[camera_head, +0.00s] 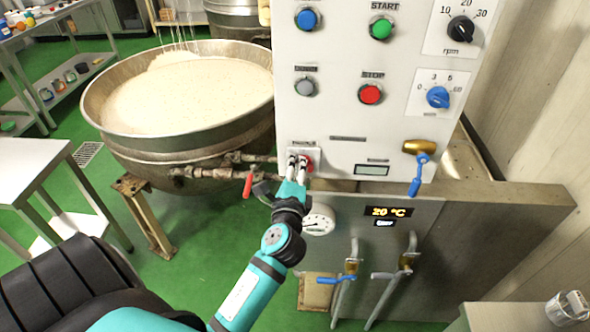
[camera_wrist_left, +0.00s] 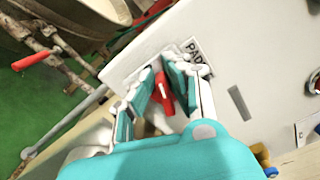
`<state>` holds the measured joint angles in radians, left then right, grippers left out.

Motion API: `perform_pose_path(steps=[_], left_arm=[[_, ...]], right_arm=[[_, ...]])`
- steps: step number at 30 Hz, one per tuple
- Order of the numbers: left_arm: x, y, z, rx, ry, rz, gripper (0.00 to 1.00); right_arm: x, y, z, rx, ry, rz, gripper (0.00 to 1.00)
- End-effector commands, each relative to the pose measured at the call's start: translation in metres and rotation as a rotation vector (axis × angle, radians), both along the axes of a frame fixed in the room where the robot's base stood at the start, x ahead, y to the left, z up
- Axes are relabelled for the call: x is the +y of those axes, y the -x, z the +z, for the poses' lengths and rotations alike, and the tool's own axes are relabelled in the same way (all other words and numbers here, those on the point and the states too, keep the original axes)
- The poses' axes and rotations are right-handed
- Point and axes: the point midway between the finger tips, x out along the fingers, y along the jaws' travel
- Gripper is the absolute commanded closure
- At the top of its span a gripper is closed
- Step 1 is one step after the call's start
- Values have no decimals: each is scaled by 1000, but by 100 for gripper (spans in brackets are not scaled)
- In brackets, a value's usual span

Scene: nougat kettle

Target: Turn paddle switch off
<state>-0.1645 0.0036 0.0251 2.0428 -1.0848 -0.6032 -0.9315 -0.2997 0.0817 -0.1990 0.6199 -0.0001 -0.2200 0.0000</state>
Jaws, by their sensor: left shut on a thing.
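The paddle switch is a small red lever on a plate on the white control panel's lower left corner. In the head view its red part (camera_head: 309,163) shows just right of my left gripper (camera_head: 298,164). In the left wrist view the red lever (camera_wrist_left: 163,93) sits between the two fingers of my left gripper (camera_wrist_left: 163,85), which is shut on it. The label beside it (camera_wrist_left: 196,56) is partly covered by a finger. The lever's position is hard to read because the fingers hide part of it. My right gripper is not in view.
The white panel (camera_head: 336,138) carries several buttons and knobs above the switch. A blue-handled valve (camera_head: 417,175) hangs to its right. A large kettle (camera_head: 190,128) of pale mass and a red-handled pipe valve (camera_head: 248,184) are at left. A gauge (camera_head: 318,221) lies just below.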

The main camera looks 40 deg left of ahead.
Motion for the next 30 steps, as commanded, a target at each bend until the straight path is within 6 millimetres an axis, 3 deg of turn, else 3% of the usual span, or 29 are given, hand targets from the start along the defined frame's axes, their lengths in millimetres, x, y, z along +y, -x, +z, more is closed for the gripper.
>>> perform_pose_path(steps=[15,30], left_arm=[[2,1,-10,-171,282,2,100],[2,1,-10,-200,330,3,100]], right_arm=[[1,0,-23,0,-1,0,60],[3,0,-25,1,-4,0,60]])
